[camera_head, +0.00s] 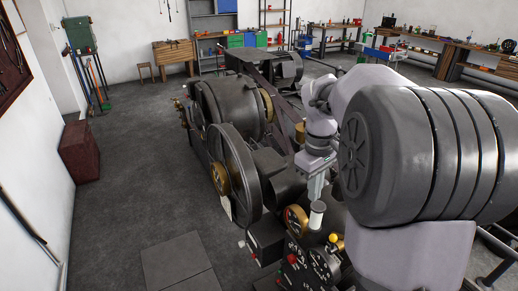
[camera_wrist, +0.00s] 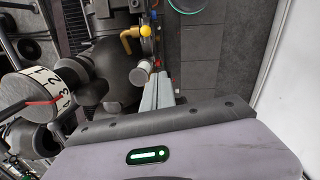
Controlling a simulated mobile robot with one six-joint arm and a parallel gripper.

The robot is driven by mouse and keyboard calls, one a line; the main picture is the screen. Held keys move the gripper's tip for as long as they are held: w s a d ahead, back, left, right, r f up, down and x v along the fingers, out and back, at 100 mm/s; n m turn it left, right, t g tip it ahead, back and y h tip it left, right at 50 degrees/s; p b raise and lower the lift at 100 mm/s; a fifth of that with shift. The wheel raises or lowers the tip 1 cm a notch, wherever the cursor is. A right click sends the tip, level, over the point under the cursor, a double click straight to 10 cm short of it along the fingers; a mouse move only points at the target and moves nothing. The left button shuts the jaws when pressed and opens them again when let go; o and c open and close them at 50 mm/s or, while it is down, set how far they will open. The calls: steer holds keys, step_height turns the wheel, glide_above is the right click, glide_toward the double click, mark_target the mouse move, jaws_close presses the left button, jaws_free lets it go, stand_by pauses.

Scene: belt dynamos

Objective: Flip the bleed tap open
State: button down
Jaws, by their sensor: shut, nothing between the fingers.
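My gripper (camera_head: 316,196) points down at the right side of the machine, with its fingers together and nothing between them. It also shows in the wrist view (camera_wrist: 161,76). A pale-topped upright cylinder (camera_head: 317,209) stands just below the fingertips in the head view. In the wrist view this pale cap (camera_wrist: 138,76) is just left of the fingers; I cannot tell whether they touch. A yellow ball knob (camera_wrist: 145,31) sits by a bent brass pipe (camera_wrist: 127,42), beyond the fingertips. I cannot tell for certain which part is the bleed tap.
The dark machine with its large flywheel (camera_head: 236,174) fills the middle. A black panel (camera_head: 297,262) with red knobs is at the lower front. A numbered drum (camera_wrist: 47,86) with a red pointer is left in the wrist view. Floor at left is mostly clear, with a red chest (camera_head: 80,151).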

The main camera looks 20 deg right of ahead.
mark_target(332, 244)
steer(key=f, duration=0.3)
steer(key=d+f+b, duration=0.1)
steer(key=f, duration=0.2)
steer(key=f+b, duration=0.1)
steer(key=f, duration=0.2)
steer(key=shift+s+d+f, duration=0.1)
steer(key=shift+d+f, duration=0.05)
steer(key=shift+d, duration=0.25)
steer(key=s, duration=0.1)
steer(key=s+f, duration=0.1)
steer(key=s+d, duration=0.1)
steer(key=shift+s+d+f+b, duration=0.1)
steer(key=shift+s+f+b, duration=0.05)
steer(key=shift+s+b, duration=0.2)
steer(key=shift+s+b, duration=0.15)
steer(key=shift+b, duration=0.2)
